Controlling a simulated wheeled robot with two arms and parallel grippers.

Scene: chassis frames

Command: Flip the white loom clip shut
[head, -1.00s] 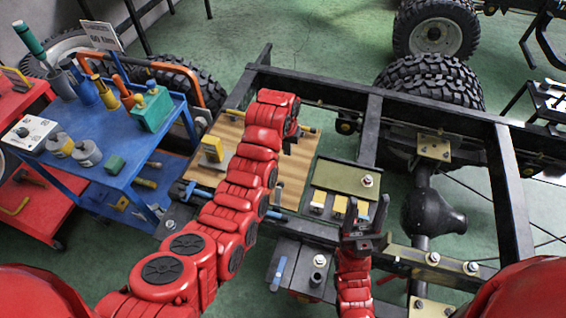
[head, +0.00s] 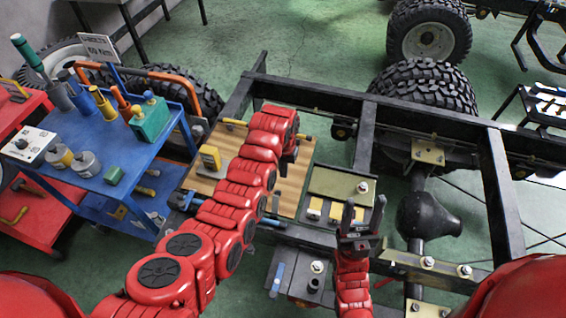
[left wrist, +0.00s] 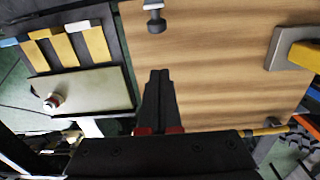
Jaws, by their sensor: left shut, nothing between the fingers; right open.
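My left gripper (head: 285,168) is shut and empty above the wooden board (head: 290,190). Its closed fingers show in the left wrist view (left wrist: 159,78), to the right of the olive plate. My right gripper (head: 362,212) is open and empty, fingers pointing up, just right of the blocks and partly covering that end.
A yellow part on a grey base (head: 210,158) stands on the board's left. A blue cart (head: 120,165) with tools and bottles is at left. Black chassis rails (head: 420,112) surround the work area, with an axle (head: 425,218) at right.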

